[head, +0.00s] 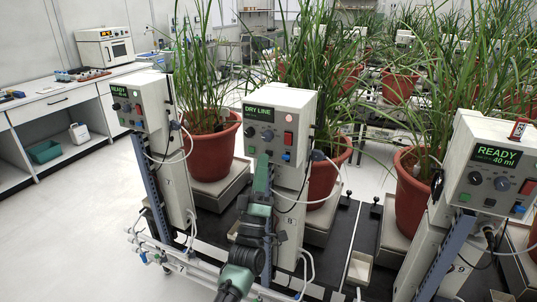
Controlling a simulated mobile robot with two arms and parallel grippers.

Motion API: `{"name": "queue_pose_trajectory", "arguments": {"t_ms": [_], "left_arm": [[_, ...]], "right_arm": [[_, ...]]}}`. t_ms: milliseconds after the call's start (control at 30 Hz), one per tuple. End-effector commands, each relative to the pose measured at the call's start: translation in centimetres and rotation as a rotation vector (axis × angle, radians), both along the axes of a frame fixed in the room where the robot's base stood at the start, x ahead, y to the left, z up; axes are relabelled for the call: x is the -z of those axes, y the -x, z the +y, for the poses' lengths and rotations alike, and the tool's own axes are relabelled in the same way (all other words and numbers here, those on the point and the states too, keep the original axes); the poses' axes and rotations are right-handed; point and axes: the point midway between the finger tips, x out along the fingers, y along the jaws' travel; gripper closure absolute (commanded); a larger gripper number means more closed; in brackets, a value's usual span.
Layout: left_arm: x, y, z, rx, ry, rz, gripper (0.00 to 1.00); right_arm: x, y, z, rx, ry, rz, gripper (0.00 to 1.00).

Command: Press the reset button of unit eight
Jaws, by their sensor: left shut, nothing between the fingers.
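Unit eight is the middle white control box (304,110), on a post marked 8. Its green display (257,111) reads DRY LINE. Its front has dark knobs, a red button (288,139), a small blue button (286,156) and a green one at the lower left. I cannot read which is labelled reset. My left gripper (263,160) is shut and empty. It points upward in front of the lower part of the box, just below the knobs and left of the blue button. I cannot tell whether it touches the panel. My right gripper is out of view.
Unit seven (153,92) stands at left, unit nine (497,160) at right, its display reading READY 40 ml. Potted plants stand behind, one in a red pot (213,155). White pipes (185,262) run low in front. Open floor (70,220) lies at left.

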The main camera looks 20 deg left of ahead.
Motion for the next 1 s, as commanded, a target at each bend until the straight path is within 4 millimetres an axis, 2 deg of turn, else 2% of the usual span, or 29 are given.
{"name": "queue_pose_trajectory", "arguments": {"t_ms": [333, 1000], "left_arm": [[0.1, -0.8, 0.0, 0.001, -0.001, 0.001, 1.00], [0.0, -1.2, 0.0, 0.000, 0.000, 0.000, 1.00]], "right_arm": [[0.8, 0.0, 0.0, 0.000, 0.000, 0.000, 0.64], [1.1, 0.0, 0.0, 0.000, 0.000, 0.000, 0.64]]}}
